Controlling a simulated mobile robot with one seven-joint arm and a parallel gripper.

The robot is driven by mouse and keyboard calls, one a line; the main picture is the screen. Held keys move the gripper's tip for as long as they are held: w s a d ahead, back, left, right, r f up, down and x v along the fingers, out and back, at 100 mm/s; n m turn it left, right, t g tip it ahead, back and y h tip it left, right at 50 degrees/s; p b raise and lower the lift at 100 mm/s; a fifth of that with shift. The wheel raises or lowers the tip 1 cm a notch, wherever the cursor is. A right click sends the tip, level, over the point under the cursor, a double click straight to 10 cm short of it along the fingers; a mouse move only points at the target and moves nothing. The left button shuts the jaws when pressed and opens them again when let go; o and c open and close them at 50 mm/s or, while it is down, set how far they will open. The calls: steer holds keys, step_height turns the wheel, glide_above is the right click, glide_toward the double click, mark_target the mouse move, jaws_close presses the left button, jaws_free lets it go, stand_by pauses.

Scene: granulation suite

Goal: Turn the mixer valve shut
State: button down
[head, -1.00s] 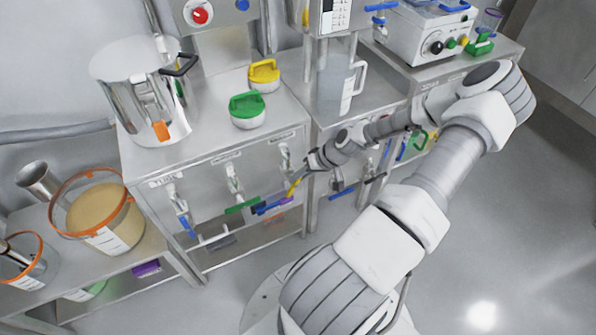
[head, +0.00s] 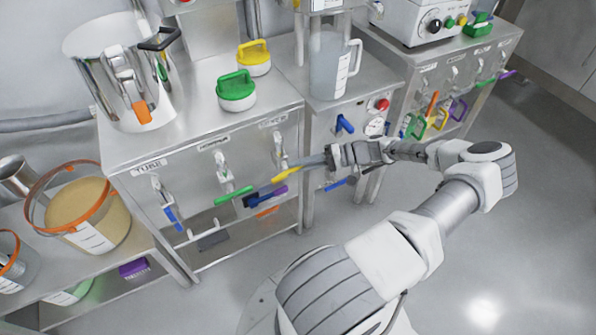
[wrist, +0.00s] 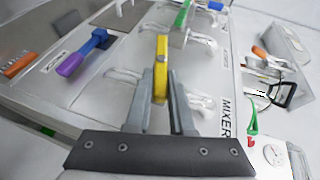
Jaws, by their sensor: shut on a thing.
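The mixer valve's yellow lever (head: 286,174) is on the front panel of the steel cabinet, below the right-hand label. In the head view it lies nearly level, its free end pointing left and slightly down. The wrist view shows the lever (wrist: 161,68) between my two fingers, with the MIXER label (wrist: 227,115) beside it. My gripper (wrist: 160,85) is shut on the lever; in the head view my gripper (head: 312,163) reaches in from the right. The valve body behind is partly hidden by my fingers.
A green lever (head: 234,195) is close on the left, and a blue lever (head: 172,219) is farther left. A purple lever (head: 268,197) is just below the yellow one; it also shows in the wrist view (wrist: 80,54). A steel pot (head: 90,85) and two lidded tubs stand on top.

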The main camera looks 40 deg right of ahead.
steer(key=shift+a+f+m+t+y+b, duration=0.15)
steer(key=shift+f+m+t+y+b, duration=0.3)
steer(key=shift+y+b, duration=0.45)
steer(key=shift+f+b, duration=0.15)
steer(key=shift+b, duration=0.2)
steer(key=shift+a+t+y, duration=0.1)
steer(key=shift+t+y, duration=0.15)
steer(key=shift+y, duration=0.15)
steer(key=c, duration=0.8)
jaws_free()
steer(key=v, duration=1.7)
steer(key=shift+s+d, duration=0.15)
steer(key=shift+d, duration=0.1)
